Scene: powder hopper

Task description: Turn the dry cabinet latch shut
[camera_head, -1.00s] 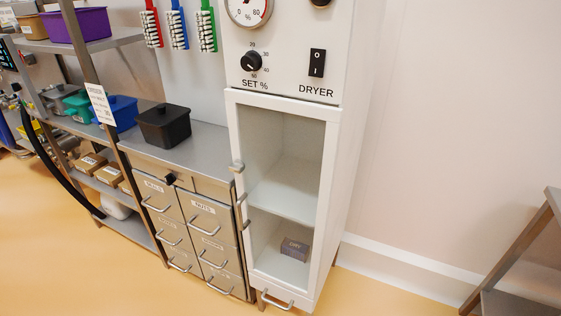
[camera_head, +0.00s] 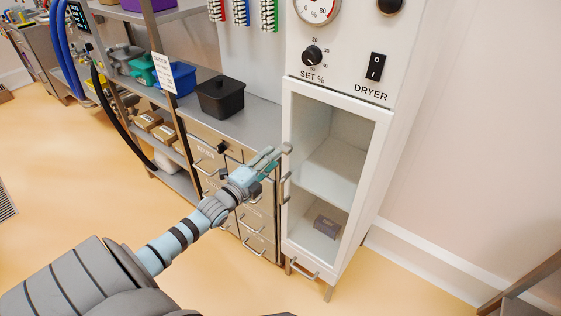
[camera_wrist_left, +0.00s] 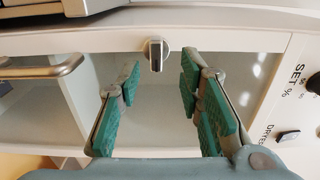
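The white dry cabinet (camera_head: 388,150) stands at the right of the head view, its glass-paned door (camera_head: 335,170) in line with the cabinet front. A small grey latch knob (camera_head: 287,148) sits on the door's left edge, above a bar handle (camera_head: 286,188). My left gripper (camera_head: 275,157) is open, its fingers pointing at the latch. In the left wrist view the latch (camera_wrist_left: 156,55) lies ahead between the spread teal-padded fingers (camera_wrist_left: 160,68), apart from both. There its bar runs up and down the picture. My right gripper is not in view.
Steel drawers (camera_head: 250,215) and a worktop with a black bin (camera_head: 221,96) stand left of the cabinet. A small grey box (camera_head: 326,227) lies inside it. In the left wrist view, the bar handle (camera_wrist_left: 40,69) is left of the fingers.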

